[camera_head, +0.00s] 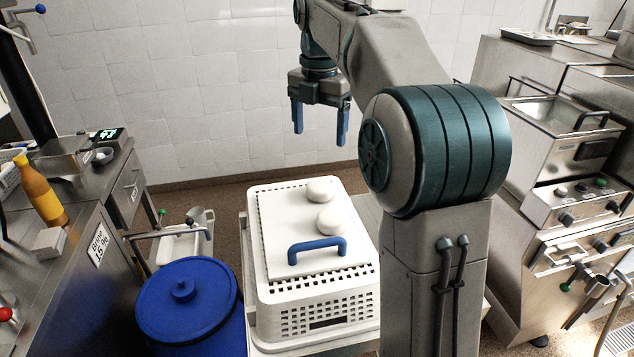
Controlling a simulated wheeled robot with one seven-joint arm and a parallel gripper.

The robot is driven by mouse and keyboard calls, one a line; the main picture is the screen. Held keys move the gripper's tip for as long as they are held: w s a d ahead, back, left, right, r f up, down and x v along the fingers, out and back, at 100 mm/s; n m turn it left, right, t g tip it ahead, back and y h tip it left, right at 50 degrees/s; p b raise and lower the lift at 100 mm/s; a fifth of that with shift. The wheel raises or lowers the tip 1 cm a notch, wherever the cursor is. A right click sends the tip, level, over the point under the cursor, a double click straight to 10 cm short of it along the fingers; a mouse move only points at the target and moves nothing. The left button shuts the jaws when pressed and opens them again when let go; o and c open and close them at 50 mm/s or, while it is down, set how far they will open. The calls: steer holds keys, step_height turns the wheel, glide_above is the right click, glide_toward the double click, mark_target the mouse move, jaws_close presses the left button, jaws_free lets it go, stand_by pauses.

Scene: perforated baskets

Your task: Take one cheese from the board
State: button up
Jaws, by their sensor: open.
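Two round white cheeses lie on a white board with a blue handle (317,249). The far cheese (320,190) is near the board's far right edge. The near cheese (333,221) is a little closer, between the far cheese and the handle. The board (280,225) lies on top of a white perforated basket (318,312). My gripper (320,140) hangs fingers down in the air, appearing above and beyond the basket in the picture. Its two blue fingers are apart with nothing between them.
The basket stands on a metal surface. A blue lidded barrel (188,300) is to its left. A steel counter (65,270) with a brown bottle (40,190) is further left. Steel cooking equipment (560,200) stands on the right. A tiled wall closes the back.

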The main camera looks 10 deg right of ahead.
mark_target(320, 184)
steer(key=f, duration=1.2)
steer(key=shift+s+f+p, duration=0.3)
steer(key=shift+s+f, duration=0.05)
steer(key=c, duration=1.1)
